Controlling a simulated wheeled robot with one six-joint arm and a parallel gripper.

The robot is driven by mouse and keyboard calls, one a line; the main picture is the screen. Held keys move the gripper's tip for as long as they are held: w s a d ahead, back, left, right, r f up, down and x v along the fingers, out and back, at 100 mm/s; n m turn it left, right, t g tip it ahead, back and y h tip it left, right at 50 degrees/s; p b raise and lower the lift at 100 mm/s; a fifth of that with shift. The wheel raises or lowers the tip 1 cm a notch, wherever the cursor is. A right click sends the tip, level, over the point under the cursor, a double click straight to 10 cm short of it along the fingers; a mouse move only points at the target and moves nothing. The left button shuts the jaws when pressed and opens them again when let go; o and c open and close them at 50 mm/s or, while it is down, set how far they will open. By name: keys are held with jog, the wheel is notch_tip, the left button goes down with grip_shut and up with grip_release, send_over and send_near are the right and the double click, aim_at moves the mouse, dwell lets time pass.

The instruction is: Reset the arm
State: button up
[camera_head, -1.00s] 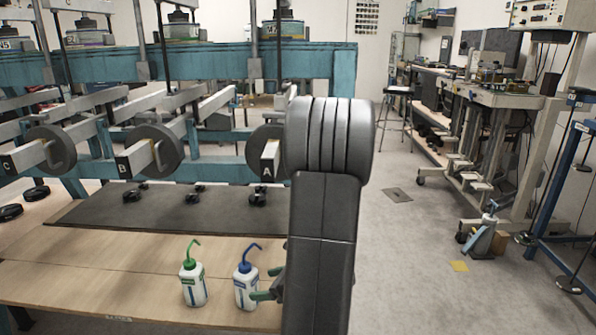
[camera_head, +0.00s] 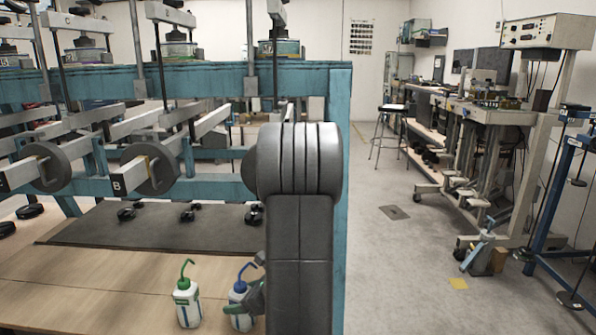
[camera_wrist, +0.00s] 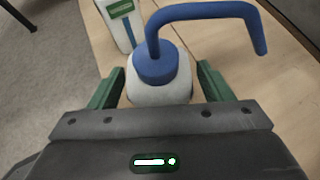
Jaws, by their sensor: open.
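My arm rises in front of the lever frame, and my gripper (camera_head: 243,306) is low beside the blue-capped wash bottle (camera_head: 240,291) on the wooden table. In the wrist view, the green fingers of my gripper (camera_wrist: 156,86) are open, one on each side of the blue-capped bottle (camera_wrist: 160,72). Whether they touch it I cannot tell. The green-capped wash bottle (camera_head: 187,301) stands just left of it and partly shows in the wrist view (camera_wrist: 122,18). The weighted levers (camera_head: 140,172) of the teal frame (camera_head: 340,110) are behind, one disc partly hidden by my arm.
The wooden table (camera_head: 100,275) carries a dark mat (camera_head: 150,226) with small black clamps on it. Grey floor is open to the right. A stool (camera_head: 390,130), a machine bench (camera_head: 490,115) and a blue stand (camera_head: 550,200) stand farther right.

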aim_at(241, 282)
jog(key=shift+f, duration=0.1)
jog(key=shift+f, duration=0.35)
notch_tip(241, 282, down, 3)
jog(key=shift+r+b, duration=0.2)
jog(key=shift+b, duration=0.75)
jog(key=p+v, duration=0.4)
jog(key=v, duration=0.8)
jog(key=b+x, duration=0.4)
jog(key=x, duration=0.8)
jog(key=shift+a+f, duration=0.2)
jog(key=shift+f, duration=0.2)
jog(key=r+p, duration=0.2)
jog(key=r, duration=0.3)
jog(key=r+p, duration=0.2)
jog(key=r, duration=0.2)
jog(key=shift+d+r+p, duration=0.2)
jog(key=shift+r+p, duration=0.1)
jog(key=shift+r, duration=0.05)
